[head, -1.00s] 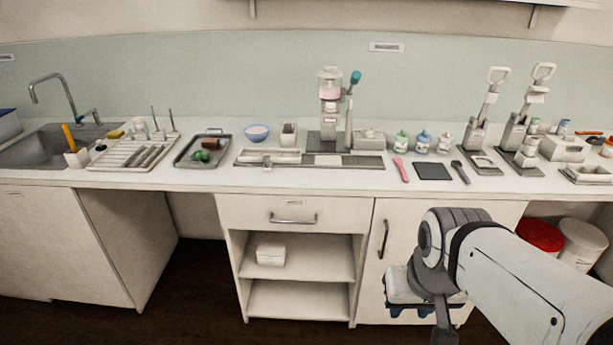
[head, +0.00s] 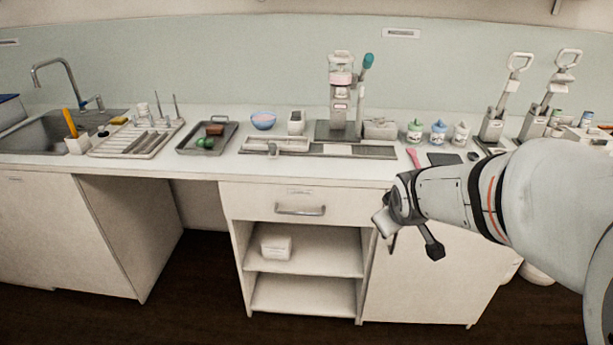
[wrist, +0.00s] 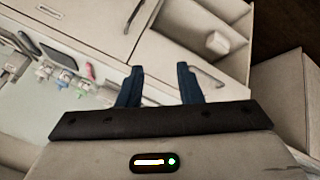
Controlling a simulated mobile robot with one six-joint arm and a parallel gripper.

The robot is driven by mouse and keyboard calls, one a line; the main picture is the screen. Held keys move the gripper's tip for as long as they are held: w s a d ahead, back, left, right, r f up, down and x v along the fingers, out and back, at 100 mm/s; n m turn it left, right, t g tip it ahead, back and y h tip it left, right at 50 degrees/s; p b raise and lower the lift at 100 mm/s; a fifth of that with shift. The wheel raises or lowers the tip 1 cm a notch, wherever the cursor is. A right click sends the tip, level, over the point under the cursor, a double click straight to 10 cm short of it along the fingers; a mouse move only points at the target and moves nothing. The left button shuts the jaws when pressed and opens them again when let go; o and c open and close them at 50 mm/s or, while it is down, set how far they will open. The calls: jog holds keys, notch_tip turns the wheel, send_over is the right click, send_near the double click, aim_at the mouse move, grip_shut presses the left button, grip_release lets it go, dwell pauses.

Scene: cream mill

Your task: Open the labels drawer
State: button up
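The labels drawer (head: 262,204) is the white top drawer under the counter in the head view. It looks shut, with a grey bar handle (head: 300,210) and a small label (head: 299,191) above it. My gripper (wrist: 159,84) has two dark blue fingers standing well apart with nothing between them. In the wrist view, a white front with a bar handle (wrist: 135,15) lies beyond the fingertips, which appear not to touch it.
Open shelves with a white box (head: 276,248) sit below the drawer. A cabinet door (head: 430,280) stands to their right. The counter (head: 210,168) holds trays, jars and a dispenser (head: 340,95). Floor (head: 190,290) in front of the shelves looks clear.

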jog(key=w+a+f+n+t+y+b, duration=0.1)
jog(key=w+f+n, duration=0.15)
jog(key=w, duration=0.25)
jog(key=w+a+f+n+t+b, duration=0.2)
jog(key=w+f, duration=0.1)
jog(key=w, duration=0.2)
jog(key=n+t+y+b, duration=0.1)
jog(key=n+y+b, duration=0.5)
jog(key=n+y, duration=0.65)
send_near(296, 213)
jog(key=w+a+n+h, duration=0.1)
jog(key=w+a+n, duration=0.1)
jog(key=a, duration=0.1)
jog(key=x, duration=0.7)
jog(key=shift+w+d+f, duration=0.1)
jog(key=shift+w+d, duration=0.05)
jog(key=shift+d, duration=0.05)
grip_shut()
